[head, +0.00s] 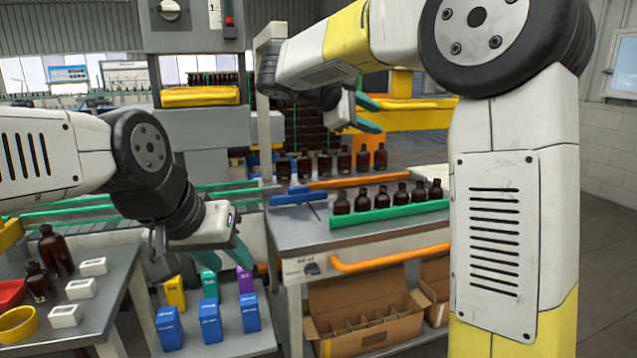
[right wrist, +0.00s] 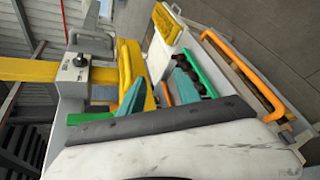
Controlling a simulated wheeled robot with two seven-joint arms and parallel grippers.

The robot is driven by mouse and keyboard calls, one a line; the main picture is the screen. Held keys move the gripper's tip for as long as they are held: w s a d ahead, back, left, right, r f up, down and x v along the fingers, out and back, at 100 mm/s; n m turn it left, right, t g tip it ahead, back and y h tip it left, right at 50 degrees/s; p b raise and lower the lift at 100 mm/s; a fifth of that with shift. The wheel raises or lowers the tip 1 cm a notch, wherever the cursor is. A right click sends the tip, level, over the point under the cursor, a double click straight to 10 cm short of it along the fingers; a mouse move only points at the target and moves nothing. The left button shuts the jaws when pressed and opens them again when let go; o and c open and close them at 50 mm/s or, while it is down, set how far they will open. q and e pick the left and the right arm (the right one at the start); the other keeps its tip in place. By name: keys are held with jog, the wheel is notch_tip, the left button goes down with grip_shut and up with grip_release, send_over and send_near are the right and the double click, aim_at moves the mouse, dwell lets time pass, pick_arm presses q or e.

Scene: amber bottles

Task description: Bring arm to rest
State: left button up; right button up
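My right arm comes in from the right of the head view and reaches left across the top. Its gripper (head: 369,113) hangs above the back of the bottle bench, with its teal fingers apart and nothing between them. The teal fingers also show apart in the right wrist view (right wrist: 175,98). My left gripper (head: 226,256) points down above the coloured boxes at the lower left, its teal fingers spread and empty. Amber bottles (head: 402,194) stand in a row behind a green rail (head: 390,213) on the bench. More amber bottles (head: 344,160) stand farther back.
A grey table (head: 97,314) at left holds amber bottles, white blocks, a red bin and a yellow bowl (head: 18,324). Blue boxes (head: 210,322) stand on a low shelf. A divided cardboard carton (head: 365,318) sits under the bench. An orange bar (head: 390,258) edges the bench front.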

jog(key=s+d+f+m+g+y, duration=0.25)
jog(key=s+d+f, duration=0.2)
jog(key=s, duration=0.25)
jog(key=s+d+f+m+g+y, duration=0.1)
jog(key=s+d+f+m+y, duration=0.2)
jog(key=s+f, duration=0.35)
jog(key=s+a+f+m+y, duration=0.2)
jog(key=s+f+m+y, duration=0.1)
jog(key=s, duration=0.4)
jog(key=s+a+f+m+t+y, duration=0.1)
jog(key=s+a+f+m+y, duration=0.1)
jog(key=s+f+m+y, duration=0.2)
jog(key=s, duration=0.3)
jog(key=shift+a, duration=0.35)
jog(key=shift+t+y, duration=0.25)
